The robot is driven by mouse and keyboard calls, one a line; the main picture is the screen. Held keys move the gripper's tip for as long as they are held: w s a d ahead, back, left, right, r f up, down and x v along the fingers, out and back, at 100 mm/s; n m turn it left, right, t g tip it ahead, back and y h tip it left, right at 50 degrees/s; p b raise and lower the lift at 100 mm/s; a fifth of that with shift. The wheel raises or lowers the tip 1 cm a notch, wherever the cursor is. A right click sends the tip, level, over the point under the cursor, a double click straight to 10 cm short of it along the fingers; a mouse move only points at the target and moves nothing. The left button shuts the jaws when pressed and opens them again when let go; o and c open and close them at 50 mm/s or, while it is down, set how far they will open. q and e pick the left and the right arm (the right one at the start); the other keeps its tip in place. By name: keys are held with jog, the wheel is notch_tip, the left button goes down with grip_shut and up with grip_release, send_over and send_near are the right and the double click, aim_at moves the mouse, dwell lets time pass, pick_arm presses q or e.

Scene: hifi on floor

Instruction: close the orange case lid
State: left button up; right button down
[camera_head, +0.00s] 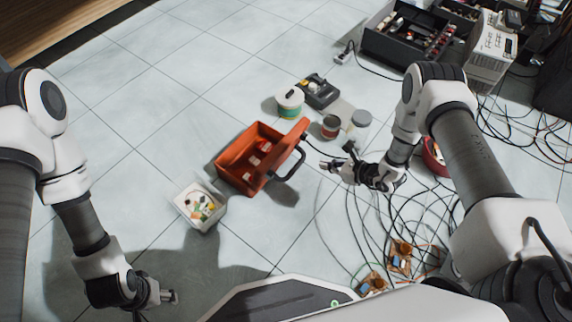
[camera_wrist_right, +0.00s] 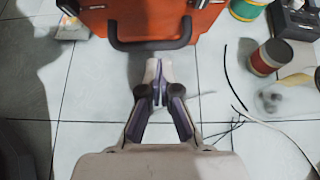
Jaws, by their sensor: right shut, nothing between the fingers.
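The orange case (camera_head: 230,165) stands open on the tiled floor, with a few small items inside. Its orange lid (camera_head: 287,150) stands raised on the right side, seen nearly edge-on. A black handle (camera_head: 293,168) sticks out from the lid toward my right gripper (camera_head: 327,165). In the right wrist view the lid's outer face (camera_wrist_right: 170,18) fills the top, with the handle (camera_wrist_right: 150,46) below it. The right gripper (camera_wrist_right: 154,66) is shut and empty, its tips just short of the handle in that picture. My left gripper (camera_head: 170,297) is low at the left, away from the case; its fingers are too small to judge.
A white bin of small parts (camera_head: 201,207) stands left of the case. A white-green tub (camera_head: 289,101), a dark box (camera_head: 318,92), a red-banded can (camera_head: 330,127) and a clear jar (camera_head: 359,125) stand behind. Loose cables (camera_head: 350,235) cover the floor at right. Floor at left is clear.

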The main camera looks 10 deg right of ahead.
aim_at(298, 164)
jog(key=b+x, duration=0.2)
jog(key=x, duration=0.1)
jog(key=f+b+x, duration=0.1)
jog(key=b+x, duration=0.2)
jog(key=x, duration=0.1)
jog(key=s+b+x, duration=0.1)
jog(key=b+x, duration=0.2)
jog(key=shift+w+a+f, duration=0.1)
jog(key=shift+f, duration=0.4)
jog(key=shift+w+a+r, duration=0.35)
jog(key=shift+w+a, duration=0.1)
jog(key=shift+w, duration=0.1)
jog(key=shift+w+a+r, duration=0.3)
jog(key=shift+w+a, duration=0.1)
jog(key=shift+w, duration=0.1)
jog(key=shift+w+a+r, duration=0.25)
jog(key=shift+w+a, duration=0.1)
jog(key=shift+w, duration=0.1)
pick_arm(q)
notch_tip(298, 164, down, 9)
jog(key=shift+f, duration=0.15)
jog(key=shift+s, duration=0.1)
pick_arm(e)
jog(key=shift+r, duration=0.1)
